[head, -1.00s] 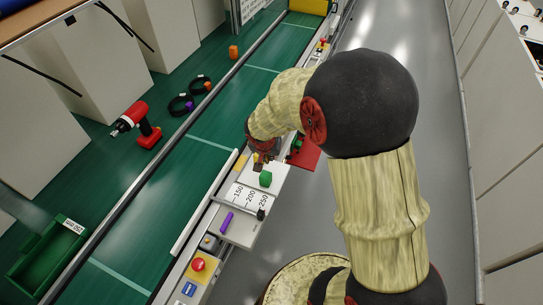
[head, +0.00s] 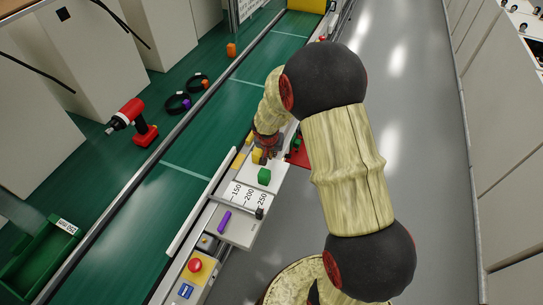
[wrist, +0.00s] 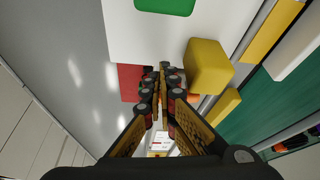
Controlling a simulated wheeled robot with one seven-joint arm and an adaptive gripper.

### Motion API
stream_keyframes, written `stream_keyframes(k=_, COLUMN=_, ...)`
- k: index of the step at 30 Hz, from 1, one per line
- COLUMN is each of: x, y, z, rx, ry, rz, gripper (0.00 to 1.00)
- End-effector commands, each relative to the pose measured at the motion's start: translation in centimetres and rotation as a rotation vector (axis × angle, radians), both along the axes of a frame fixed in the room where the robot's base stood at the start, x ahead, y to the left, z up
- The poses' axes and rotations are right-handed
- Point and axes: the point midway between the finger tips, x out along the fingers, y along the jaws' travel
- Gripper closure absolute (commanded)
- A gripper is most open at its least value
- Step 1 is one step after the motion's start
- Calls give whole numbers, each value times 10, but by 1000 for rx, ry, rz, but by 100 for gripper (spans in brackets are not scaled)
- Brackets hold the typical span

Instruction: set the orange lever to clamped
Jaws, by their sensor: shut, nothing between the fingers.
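My gripper (head: 264,156) is over the white fixture row, just beyond the green block (head: 264,177) in the head view. In the wrist view my gripper (wrist: 162,78) has its fingertips together, with nothing between them. A yellow block (wrist: 208,66) stands just right of the fingertips in the wrist view; the green block (wrist: 165,5) is cut off at the top edge. I cannot make out the orange lever for certain. A small orange patch (wrist: 193,100) shows beside the fingers, mostly hidden, and I cannot tell what it belongs to.
A red plate (wrist: 130,82) lies left of the fingers in the wrist view. A purple bar (head: 224,222) and a red button on a yellow base (head: 195,265) are nearer in the row. A green belt (head: 185,185) runs alongside; grey floor (head: 420,200) is clear.

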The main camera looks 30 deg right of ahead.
Motion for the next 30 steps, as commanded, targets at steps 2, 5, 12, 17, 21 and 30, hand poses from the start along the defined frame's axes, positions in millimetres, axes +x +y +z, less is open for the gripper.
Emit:
stream_keyframes(k=2, x=1, y=-1, z=0, rx=0, ry=0, rz=0, gripper=100)
stream_keyframes(k=5, x=1, y=0, z=0, rx=0, ry=0, rz=0, gripper=100)
stream_keyframes(k=12, x=0, y=-1, z=0, rx=0, ry=0, rz=5, gripper=100)
stream_keyframes(k=17, x=0, y=-1, z=1, rx=0, ry=0, rz=35, gripper=100)
stream_keyframes(k=21, x=0, y=-1, z=1, rx=0, ry=0, rz=56, gripper=100)
stream_keyframes(k=30, x=-1, y=-2, z=1, rx=1, ry=-1, rz=97, gripper=100)
